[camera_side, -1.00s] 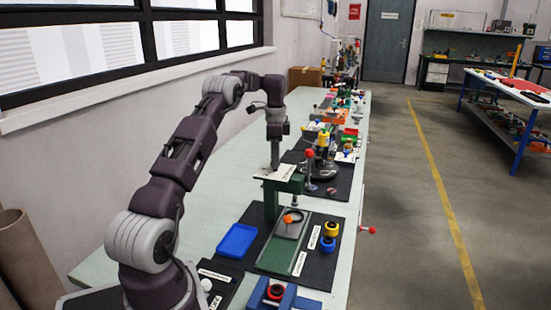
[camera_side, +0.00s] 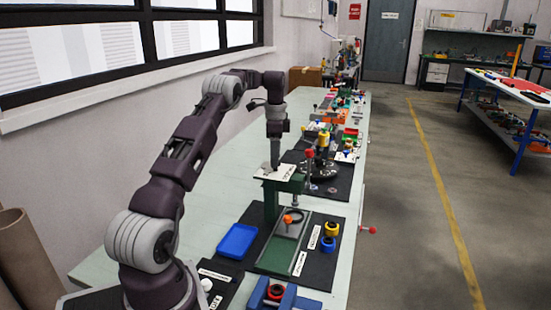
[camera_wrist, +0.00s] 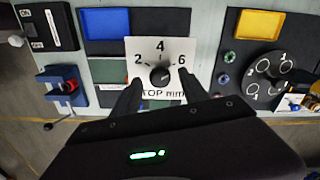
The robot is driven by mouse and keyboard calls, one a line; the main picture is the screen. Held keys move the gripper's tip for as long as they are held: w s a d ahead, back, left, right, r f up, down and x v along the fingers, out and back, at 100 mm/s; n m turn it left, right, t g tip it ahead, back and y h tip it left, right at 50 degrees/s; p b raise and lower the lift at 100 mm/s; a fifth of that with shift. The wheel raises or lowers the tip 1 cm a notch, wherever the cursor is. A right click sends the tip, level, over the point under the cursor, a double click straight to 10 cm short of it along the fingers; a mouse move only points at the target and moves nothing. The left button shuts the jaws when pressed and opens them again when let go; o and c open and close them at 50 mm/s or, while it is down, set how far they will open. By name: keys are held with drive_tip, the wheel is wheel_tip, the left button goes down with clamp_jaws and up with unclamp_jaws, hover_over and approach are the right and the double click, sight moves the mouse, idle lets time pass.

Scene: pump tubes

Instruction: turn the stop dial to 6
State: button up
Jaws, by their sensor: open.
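The stop dial (camera_wrist: 160,76) is a dark round knob on a white plate (camera_wrist: 135,48) marked 2, 4, 6 and "STOP mm". In the wrist view my gripper (camera_wrist: 156,88) is open, with one dark finger on each side of the dial's lower part. I cannot tell whether the fingers touch the knob. The dial's pointer seems to aim up and to the right, between 4 and 6, but it is small. In the side view the white plate (camera_side: 278,172) lies on top of a green press frame (camera_side: 271,200), and my gripper (camera_side: 275,166) is just above it, pointing down.
A blue tray (camera_side: 237,241) lies left of the press. Yellow (camera_side: 331,229) and blue (camera_side: 327,245) rings stand to its right. A red-topped lever (camera_side: 310,155) rises behind the plate. A disc with numbered holes (camera_wrist: 262,92) lies right in the wrist view.

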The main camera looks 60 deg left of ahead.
wheel_tip(320, 180, up, 5)
drive_tip(key=shift+r, duration=0.6)
drive_tip(key=shift+d, duration=0.1)
drive_tip(key=s+d+r+n+t, duration=0.1)
drive_tip(key=s+d+r, duration=0.1)
drive_tip(key=d+r, duration=0.5)
drive_tip(key=s+d+r+n+t, duration=0.1)
drive_tip(key=s+d+r, duration=0.15)
drive_tip(key=d, duration=0.85)
drive_tip(key=s+d+r+n+t, duration=0.1)
drive_tip(key=d+r, duration=0.5)
drive_tip(key=d, duration=0.2)
drive_tip(key=s+d+f+n+t, duration=0.1)
drive_tip(key=s+d+f, duration=0.3)
drive_tip(key=s+d, duration=0.3)
drive_tip(key=s+d+f+n+t, duration=0.1)
drive_tip(key=s+d+f, duration=0.3)
drive_tip(key=s, duration=0.9)
drive_tip(key=d+n, duration=0.1)
drive_tip(key=d, duration=0.2)
drive_tip(key=shift+s+d+f+t, duration=0.25)
drive_tip(key=shift+d+f+t, duration=0.05)
